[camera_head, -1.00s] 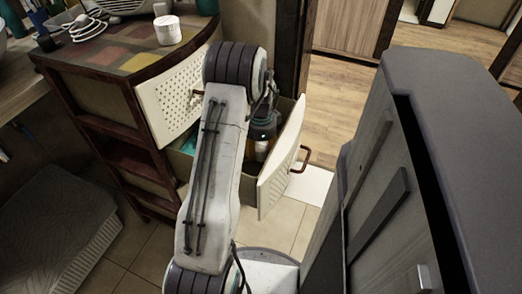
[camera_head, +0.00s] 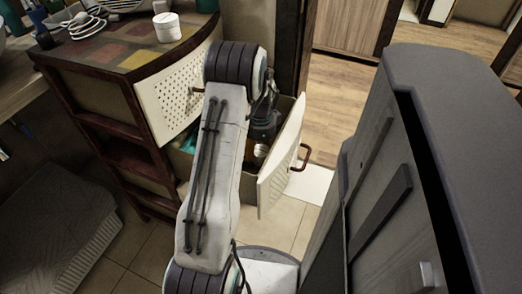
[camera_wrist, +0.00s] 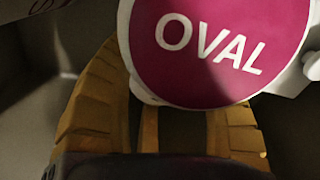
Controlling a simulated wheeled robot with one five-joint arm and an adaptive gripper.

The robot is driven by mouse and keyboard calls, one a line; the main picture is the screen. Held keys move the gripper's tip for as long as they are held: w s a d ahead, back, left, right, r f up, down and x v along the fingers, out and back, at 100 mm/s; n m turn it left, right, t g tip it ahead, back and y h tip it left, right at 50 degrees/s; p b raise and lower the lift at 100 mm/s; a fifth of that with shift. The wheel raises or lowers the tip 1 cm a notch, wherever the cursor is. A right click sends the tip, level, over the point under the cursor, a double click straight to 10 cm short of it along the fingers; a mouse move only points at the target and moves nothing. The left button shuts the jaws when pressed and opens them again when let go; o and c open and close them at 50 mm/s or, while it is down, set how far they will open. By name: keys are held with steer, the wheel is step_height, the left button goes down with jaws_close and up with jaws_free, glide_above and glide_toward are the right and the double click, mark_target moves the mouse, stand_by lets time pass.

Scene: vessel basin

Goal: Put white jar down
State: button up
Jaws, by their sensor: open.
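In the wrist view, a white round container with a magenta top reading "OVAL" (camera_wrist: 222,45) is close ahead of my gripper (camera_wrist: 172,98). My gripper is open, with its yellowish fingers spread to the left and right. The container covers part of the right finger, and I cannot tell whether they touch. In the head view, my gripper (camera_head: 258,148) reaches down into an open drawer (camera_head: 277,174), largely hidden by my arm. A small white jar (camera_head: 167,27) stands upright on the cabinet top, apart from my gripper.
The dark wooden cabinet (camera_head: 110,108) has a patterned top holding a coiled white cable (camera_head: 85,27). A perforated white drawer front (camera_head: 180,92) is left of my arm. Teal items lie partly hidden in the open drawer. Tiled floor (camera_head: 300,222) is clear in front.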

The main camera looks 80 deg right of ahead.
mark_target(261, 150)
step_height(261, 150, up, 13)
steer(key=p, duration=0.3)
stand_by(1.0)
